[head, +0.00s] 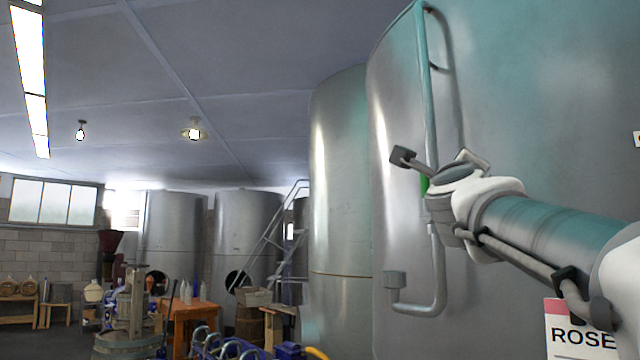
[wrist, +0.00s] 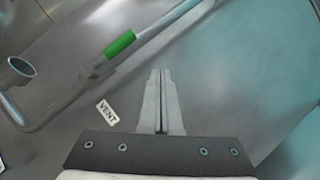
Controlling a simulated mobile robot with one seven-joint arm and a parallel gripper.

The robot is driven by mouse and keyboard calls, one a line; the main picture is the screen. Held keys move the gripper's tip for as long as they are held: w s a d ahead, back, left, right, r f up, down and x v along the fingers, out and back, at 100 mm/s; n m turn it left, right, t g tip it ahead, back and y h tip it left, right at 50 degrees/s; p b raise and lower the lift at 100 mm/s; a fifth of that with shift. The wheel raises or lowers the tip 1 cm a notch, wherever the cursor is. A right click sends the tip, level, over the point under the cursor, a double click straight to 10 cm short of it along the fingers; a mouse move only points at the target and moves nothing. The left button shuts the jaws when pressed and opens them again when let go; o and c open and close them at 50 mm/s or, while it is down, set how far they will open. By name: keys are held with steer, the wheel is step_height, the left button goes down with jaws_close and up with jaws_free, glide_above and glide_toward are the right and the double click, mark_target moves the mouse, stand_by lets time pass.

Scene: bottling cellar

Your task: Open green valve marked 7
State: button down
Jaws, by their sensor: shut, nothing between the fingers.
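A green sleeve-like part (head: 424,184) sits on a vertical metal pipe (head: 424,90) on the large steel tank at right. My arm's end partly covers it in the head view. It also shows in the wrist view (wrist: 120,44), up and left of my fingertips and apart from them. No 7 is legible on it, and no handle can be made out. My gripper (wrist: 160,72) is shut and empty, pointing toward the tank wall. In the head view its fingers cannot be made out clearly.
A label reading VENT (wrist: 107,112) is on the tank wall beside the pipe. A ROSE sign (head: 580,330) hangs below my arm. An orange table (head: 195,312) stands at lower left.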

steer(key=s+a, duration=0.2)
steer(key=s, duration=0.4)
steer(key=shift+f, duration=0.1)
stand_by(0.4)
steer(key=s+a+f+n+g+y, duration=0.15)
steer(key=a+f+n+y, duration=0.25)
steer(key=f+n, duration=0.4)
steer(key=a+f+n+g+y, duration=0.2)
steer(key=a+f+n+y, duration=0.25)
steer(key=f+n, duration=0.4)
steer(key=a+f+n+g+y, duration=0.2)
steer(key=a+f+n+y, duration=0.3)
steer(key=f, duration=0.6)
steer(key=s+d+f+n+g+h, duration=0.1)
steer(key=s+f+n+g, duration=0.2)
steer(key=s+f, duration=0.2)
steer(key=s+d+f+n+g+h+b, duration=0.1)
steer(key=s+f+n+g, duration=0.2)
steer(key=f, duration=0.8)
steer(key=s+d+f+n+g+h, duration=0.1)
steer(key=s+d+f+n+g, duration=0.1)
steer(key=s+f, duration=0.5)
steer(key=shift+s+f+n+g, duration=0.2)
steer(key=shift+f+n+g, duration=0.5)
steer(key=shift+f, duration=0.2)
steer(key=shift+d+h, duration=0.25)
